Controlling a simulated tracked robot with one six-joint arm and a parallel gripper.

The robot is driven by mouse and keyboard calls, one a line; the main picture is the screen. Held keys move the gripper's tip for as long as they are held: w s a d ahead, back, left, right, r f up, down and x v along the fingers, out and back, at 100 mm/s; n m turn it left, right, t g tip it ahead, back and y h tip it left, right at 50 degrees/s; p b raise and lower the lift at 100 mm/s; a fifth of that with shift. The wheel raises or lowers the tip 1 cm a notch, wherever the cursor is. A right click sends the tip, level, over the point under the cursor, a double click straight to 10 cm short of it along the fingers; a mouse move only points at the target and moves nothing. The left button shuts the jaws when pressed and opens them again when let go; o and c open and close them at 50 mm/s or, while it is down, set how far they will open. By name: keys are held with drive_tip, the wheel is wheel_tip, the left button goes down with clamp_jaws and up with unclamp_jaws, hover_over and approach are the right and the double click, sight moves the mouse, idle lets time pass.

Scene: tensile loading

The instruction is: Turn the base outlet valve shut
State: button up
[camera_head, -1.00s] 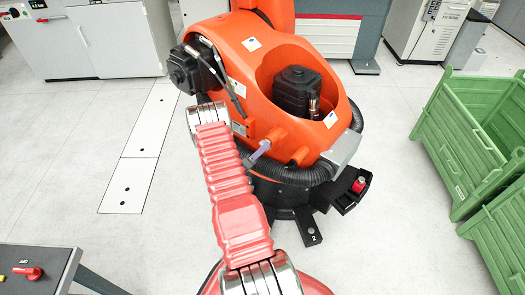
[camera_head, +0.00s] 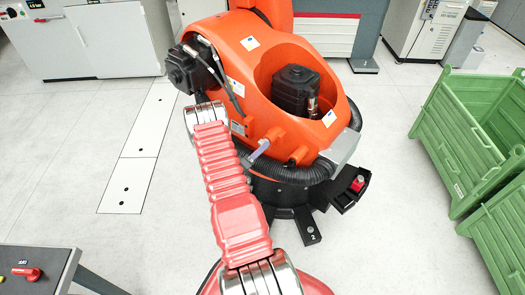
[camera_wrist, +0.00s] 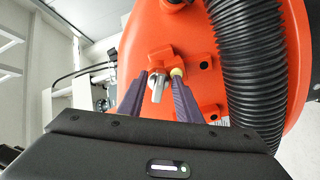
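In the wrist view a small valve with a silver lever (camera_wrist: 158,88) sits on the orange machine base. The lever points toward me. My gripper (camera_wrist: 161,76) has two dark purple fingers, one on each side of the lever, with visible gaps, so it looks open. The right fingertip is close to a small yellow-tipped fitting (camera_wrist: 178,72); I cannot tell whether they touch. The valve lever cannot be made out there.
The large orange robot (camera_head: 225,60) stands on a black base. A black ribbed hose (camera_wrist: 243,60) runs just right of the fingers. Green crates (camera_head: 470,135) stand at the right. A grey bench at lower left carries a red handle (camera_head: 26,274). Floor at left is clear.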

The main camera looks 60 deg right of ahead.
drive_tip(key=v, duration=1.3)
drive_tip(key=shift+a, duration=0.2)
idle(0.3)
drive_tip(key=s+a+f+n+g+y, duration=0.2)
drive_tip(key=s+a+n+g+y, duration=0.2)
drive_tip(key=s, duration=0.4)
drive_tip(key=s+a+r+g+y, duration=0.2)
drive_tip(key=a+r+g+y, duration=0.15)
drive_tip(key=a+r, duration=0.25)
drive_tip(key=w+a+r+n+t+y, duration=0.1)
drive_tip(key=w+a+r+t+y, duration=0.2)
drive_tip(key=a+r, duration=0.5)
drive_tip(key=w+a+r+n+t+y, duration=0.1)
drive_tip(key=w+a+r+t+y, duration=0.25)
drive_tip(key=a+r, duration=0.4)
drive_tip(key=w+a+r+n+t+y, duration=0.1)
drive_tip(key=w+a+r+t+y, duration=0.15)
drive_tip(key=a+r, duration=0.55)
drive_tip(key=s+a+r+n+t+y, duration=0.1)
drive_tip(key=a+r+t, duration=0.7)
drive_tip(key=r, duration=0.6)
drive_tip(key=a, duration=0.2)
drive_tip(key=shift+s+a+r, duration=0.3)
drive_tip(key=shift+s+a, duration=0.05)
drive_tip(key=shift+s, duration=0.05)
